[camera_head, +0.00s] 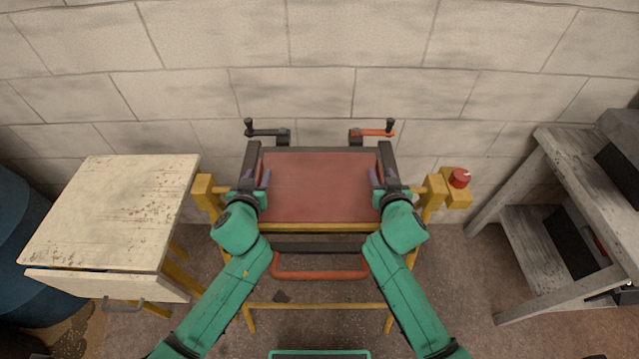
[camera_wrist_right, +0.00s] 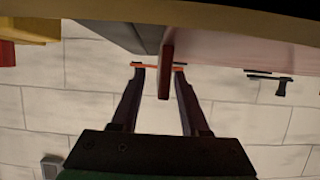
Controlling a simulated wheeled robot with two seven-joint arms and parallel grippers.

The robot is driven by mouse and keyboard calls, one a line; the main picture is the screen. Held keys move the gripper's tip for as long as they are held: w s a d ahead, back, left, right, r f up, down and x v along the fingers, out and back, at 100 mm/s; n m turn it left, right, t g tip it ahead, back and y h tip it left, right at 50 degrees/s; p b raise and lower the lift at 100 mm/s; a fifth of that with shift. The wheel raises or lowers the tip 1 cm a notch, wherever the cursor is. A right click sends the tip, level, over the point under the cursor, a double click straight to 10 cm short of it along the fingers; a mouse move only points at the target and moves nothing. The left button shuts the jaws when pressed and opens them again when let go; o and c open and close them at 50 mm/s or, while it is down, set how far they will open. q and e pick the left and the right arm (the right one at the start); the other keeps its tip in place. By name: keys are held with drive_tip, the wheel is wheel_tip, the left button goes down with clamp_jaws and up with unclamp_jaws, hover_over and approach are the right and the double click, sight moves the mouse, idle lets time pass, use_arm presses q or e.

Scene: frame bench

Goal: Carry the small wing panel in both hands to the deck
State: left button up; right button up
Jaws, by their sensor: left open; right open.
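A flat reddish-brown panel (camera_head: 318,185) lies level between two dark side rails of a yellow frame; it is the only panel I can make out as the small wing panel. My left gripper (camera_head: 263,181) is at the panel's left edge, open. My right gripper (camera_head: 376,179) is at its right edge, open. In the right wrist view, a reddish upright tab (camera_wrist_right: 166,85) shows between the spread fingers of my right gripper (camera_wrist_right: 159,68), with a gap on each side. The left fingers' contact is hidden. I cannot tell which surface is the deck.
The yellow frame (camera_head: 318,227) carries a black crank (camera_head: 268,132), an orange crank (camera_head: 372,133) and a red knob (camera_head: 459,178). A cream table (camera_head: 115,210) stands left, a grey workbench (camera_head: 590,180) right. A block wall (camera_head: 320,50) closes off the back.

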use_arm(q)
clamp_jaws()
use_arm(e)
clamp_jaws()
idle(1.2)
